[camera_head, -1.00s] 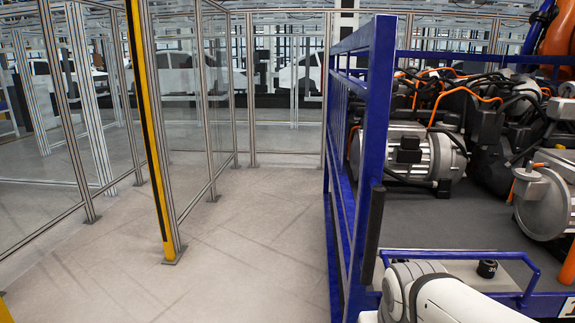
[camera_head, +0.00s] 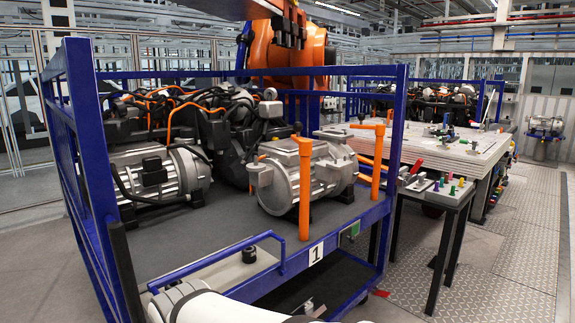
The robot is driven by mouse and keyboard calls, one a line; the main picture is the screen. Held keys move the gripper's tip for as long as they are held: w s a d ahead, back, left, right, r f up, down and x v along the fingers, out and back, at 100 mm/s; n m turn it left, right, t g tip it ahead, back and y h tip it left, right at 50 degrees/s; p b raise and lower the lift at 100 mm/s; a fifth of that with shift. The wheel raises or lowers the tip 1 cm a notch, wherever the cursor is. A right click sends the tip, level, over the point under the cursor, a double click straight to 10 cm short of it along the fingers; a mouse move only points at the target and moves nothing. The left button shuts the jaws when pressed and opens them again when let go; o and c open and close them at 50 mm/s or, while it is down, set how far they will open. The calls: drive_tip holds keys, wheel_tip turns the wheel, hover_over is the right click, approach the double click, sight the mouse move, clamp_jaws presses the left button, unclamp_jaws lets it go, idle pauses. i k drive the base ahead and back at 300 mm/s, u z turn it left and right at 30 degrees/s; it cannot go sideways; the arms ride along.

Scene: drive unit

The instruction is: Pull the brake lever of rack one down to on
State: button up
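Rack one (camera_head: 334,239) is a blue-framed cart with a grey deck, and a plate with the number 1 (camera_head: 316,252) is on its front edge. I cannot tell for sure which part is its brake lever. A black grip-like piece (camera_head: 125,268) stands on the front left corner post. A small green part (camera_head: 349,233) is on the front rail, right of the number. Two upright orange posts with short arms stand at the front (camera_head: 304,187) and right side (camera_head: 378,162). My gripper is out of view; only my white arm shows at the bottom.
Metal motors (camera_head: 162,172) and cabling fill the deck. A blue bent bar (camera_head: 215,264) juts at the front. An orange robot arm (camera_head: 290,50) is behind. A small table (camera_head: 442,189) with coloured knobs and a larger workbench (camera_head: 435,146) stand right. Floor plates (camera_head: 500,262) are clear.

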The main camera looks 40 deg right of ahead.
sight(414, 169)
drive_tip(key=z, duration=2.5)
drive_tip(key=i, duration=3.55)
drive_tip(key=u, duration=0.2)
